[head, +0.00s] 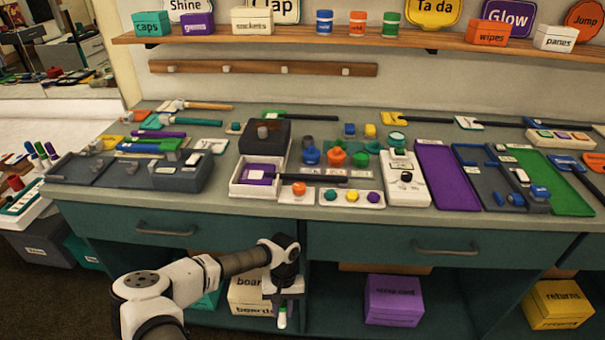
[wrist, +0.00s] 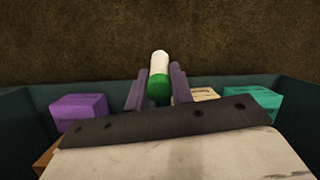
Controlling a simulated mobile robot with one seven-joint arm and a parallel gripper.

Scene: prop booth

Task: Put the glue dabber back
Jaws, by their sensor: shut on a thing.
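My gripper (head: 284,300) hangs low in front of the cabinet, left of its middle, below the counter top. It is shut on a white and green dabber (head: 282,319), which points downward. In the wrist view the dabber (wrist: 159,63) stands out between the two fingers of my gripper (wrist: 155,86), with its green part nearest the fingers and its white part farther out. Similar white sticks with coloured ends (head: 40,150) stand in a group at the far left. Their holder's slots cannot be made out.
The counter (head: 330,211) is crowded with trays, tools and small pots. Below are drawers and open shelves with a purple box (head: 394,300), a yellow box (head: 558,303) and a cream box (head: 250,295) just behind my gripper. A white tray (head: 22,214) is at the far left.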

